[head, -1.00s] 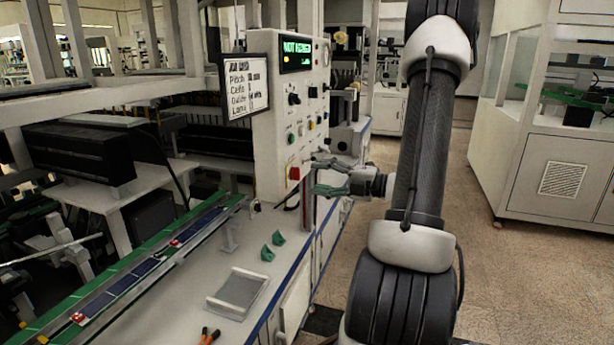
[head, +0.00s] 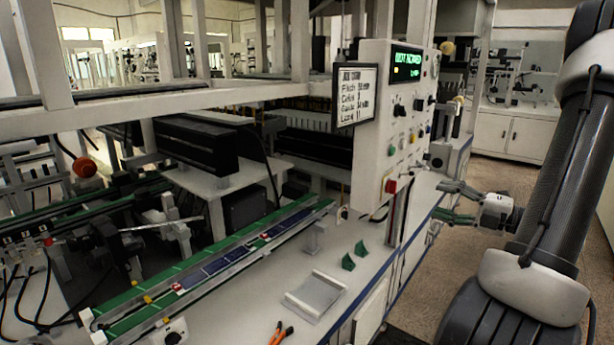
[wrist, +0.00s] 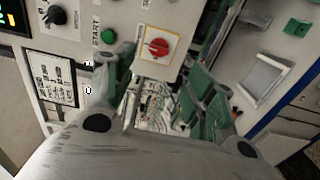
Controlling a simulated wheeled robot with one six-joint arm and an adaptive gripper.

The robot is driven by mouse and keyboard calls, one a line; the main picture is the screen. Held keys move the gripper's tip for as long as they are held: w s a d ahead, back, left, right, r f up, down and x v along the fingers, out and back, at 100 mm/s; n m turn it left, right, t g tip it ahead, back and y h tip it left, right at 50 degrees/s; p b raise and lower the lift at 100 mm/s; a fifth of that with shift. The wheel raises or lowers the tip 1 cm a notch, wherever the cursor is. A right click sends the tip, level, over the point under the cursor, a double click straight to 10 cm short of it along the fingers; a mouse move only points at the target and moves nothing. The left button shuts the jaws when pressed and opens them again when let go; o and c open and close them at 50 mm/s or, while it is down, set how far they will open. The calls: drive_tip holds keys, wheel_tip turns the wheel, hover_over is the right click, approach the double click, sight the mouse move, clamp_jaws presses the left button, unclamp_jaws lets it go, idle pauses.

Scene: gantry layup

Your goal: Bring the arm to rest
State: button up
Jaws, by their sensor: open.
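My gripper (head: 452,204) shows at the right of the head view, with its green-padded fingers apart and nothing between them. It is in front of the control panel's lower right edge, apart from it as far as I can tell. In the wrist view the two fingers (wrist: 160,100) are spread wide at left and right. The control panel (head: 372,140) stands upright, with a lit green display, several knobs and a red knob (head: 391,186) low on its face. The red knob on its yellow-edged plate also shows in the wrist view (wrist: 157,46), beside a green START button (wrist: 107,36).
A conveyor (head: 215,262) with dark blue cells runs along the bench. A framed sign (head: 356,95) hangs beside the panel. Floor shows at right.

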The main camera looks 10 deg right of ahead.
drive_tip(key=s+a+f+n+g+h, duration=0.1)
drive_tip(key=s+a+f+n+g, duration=0.2)
drive_tip(key=s+n+g, duration=0.7)
drive_tip(key=s+a+f+n+g+h, duration=0.25)
drive_tip(key=s+n, duration=0.25)
drive_tip(key=n, duration=1.1)
drive_tip(key=a+r+n+t+h, duration=0.1)
drive_tip(key=a+r+n+h, duration=0.2)
drive_tip(key=r+n, duration=0.3)
drive_tip(key=a+r+n+t+h, duration=0.1)
drive_tip(key=a+r+n+h, duration=0.3)
drive_tip(key=n, duration=1)
wheel_tip(320, 180, up, 3)
drive_tip(key=shift+r+n+t, duration=0.1)
drive_tip(key=shift+n+t, duration=0.2)
drive_tip(key=shift+t, duration=0.05)
drive_tip(key=shift+h, duration=0.25)
